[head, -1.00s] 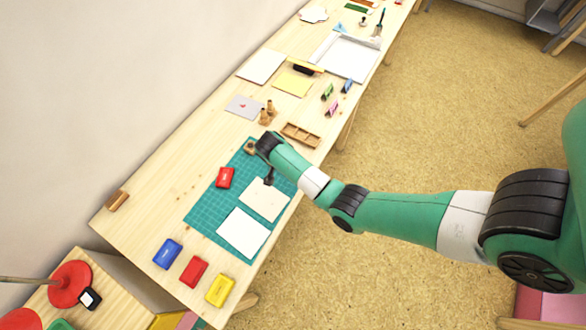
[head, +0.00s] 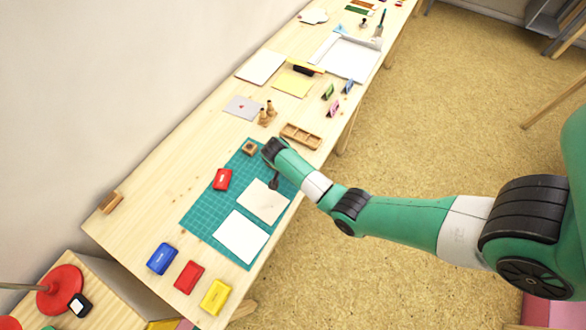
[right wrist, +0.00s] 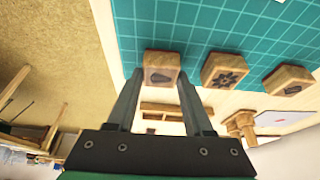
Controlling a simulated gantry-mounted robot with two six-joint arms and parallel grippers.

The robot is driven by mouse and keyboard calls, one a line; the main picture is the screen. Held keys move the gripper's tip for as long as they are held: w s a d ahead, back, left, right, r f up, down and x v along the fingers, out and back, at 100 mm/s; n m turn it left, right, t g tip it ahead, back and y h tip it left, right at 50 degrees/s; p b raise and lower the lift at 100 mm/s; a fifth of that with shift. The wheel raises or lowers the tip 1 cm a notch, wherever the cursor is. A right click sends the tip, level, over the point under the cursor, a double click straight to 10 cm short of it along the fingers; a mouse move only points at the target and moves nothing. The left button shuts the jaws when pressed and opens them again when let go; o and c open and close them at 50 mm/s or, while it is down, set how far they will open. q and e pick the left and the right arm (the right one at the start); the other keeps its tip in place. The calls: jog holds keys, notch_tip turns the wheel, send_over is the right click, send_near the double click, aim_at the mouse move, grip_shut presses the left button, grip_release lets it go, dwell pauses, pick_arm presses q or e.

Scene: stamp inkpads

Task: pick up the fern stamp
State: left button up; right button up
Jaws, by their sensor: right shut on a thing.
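My right gripper (head: 272,181) reaches down over the green cutting mat (head: 203,212) in the head view. In the right wrist view its two fingers (right wrist: 160,80) are shut on a wooden stamp block (right wrist: 162,59) with a dark leaf-like mark on its face; the mark is too small to be sure it is a fern. I cannot tell whether this block is clear of the mat. Beside it are a stamp with a dark flower-like mark (right wrist: 225,72) and one with a small dark mark (right wrist: 289,79). In the head view one wooden stamp (head: 249,149) shows left of my arm. My left gripper is not in view.
A red inkpad (head: 222,179) and two paper sheets (head: 263,201) lie on the mat. Blue (head: 161,258), red (head: 189,277) and yellow (head: 215,297) inkpads are at the near end. A wooden compartment tray (head: 301,136) is beyond the mat.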

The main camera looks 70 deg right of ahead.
grip_shut()
jog(key=shift+r+p, duration=0.35)
jog(key=shift+r, duration=0.1)
notch_tip(320, 180, up, 3)
jog(key=shift+f+p, duration=0.1)
jog(key=shift+p, duration=0.95)
jog(key=s+a+r+p, duration=0.8)
jog(key=s+r, duration=0.1)
jog(key=s, duration=0.2)
jog(key=shift+s+r, duration=0.15)
jog(key=shift+s, duration=0.05)
